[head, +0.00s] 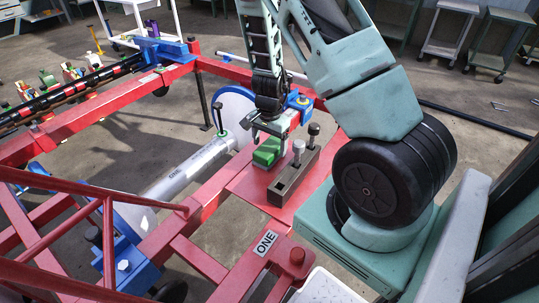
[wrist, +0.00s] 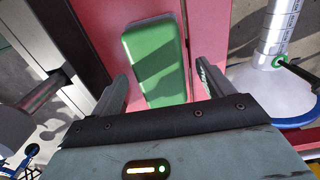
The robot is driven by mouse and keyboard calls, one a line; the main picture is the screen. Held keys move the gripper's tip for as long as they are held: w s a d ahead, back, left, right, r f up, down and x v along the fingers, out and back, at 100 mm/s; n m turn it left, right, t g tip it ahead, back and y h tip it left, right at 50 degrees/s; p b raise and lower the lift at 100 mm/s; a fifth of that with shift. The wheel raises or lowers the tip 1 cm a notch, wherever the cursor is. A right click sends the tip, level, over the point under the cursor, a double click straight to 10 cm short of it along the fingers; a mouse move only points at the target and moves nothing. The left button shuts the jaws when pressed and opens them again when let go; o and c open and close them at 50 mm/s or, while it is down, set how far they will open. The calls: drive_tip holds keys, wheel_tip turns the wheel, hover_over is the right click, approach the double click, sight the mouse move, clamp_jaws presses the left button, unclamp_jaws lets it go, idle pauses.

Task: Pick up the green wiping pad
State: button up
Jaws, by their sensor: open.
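The green wiping pad (head: 267,152) lies on a red plate of the machine frame in the head view. In the wrist view the pad (wrist: 157,58) is a green block with rounded edges, lying lengthwise between and ahead of my fingers. My gripper (head: 268,128) is just above the pad in the head view. In the wrist view my gripper (wrist: 162,85) is open, with one finger on each side of the pad's near end and a gap on both sides. I cannot tell the exact height of the fingertips above the plate.
A dark grey block with upright knobs (head: 294,175) stands close beside the pad on the red plate (head: 248,182). A silver cylinder (head: 188,170) with a white and blue disc lies to the left. Red frame beams (head: 100,122) surround the area. Carts (head: 448,35) stand at the back.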

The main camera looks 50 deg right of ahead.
sight(269, 146)
drive_tip(key=shift+f, duration=0.8)
drive_tip(key=c, duration=1.1)
wheel_tip(269, 146, up, 10)
drive_tip(key=p, duration=0.3)
drive_tip(key=o, duration=0.5)
drive_tip(key=shift+c, duration=0.2)
drive_tip(key=c, duration=0.3)
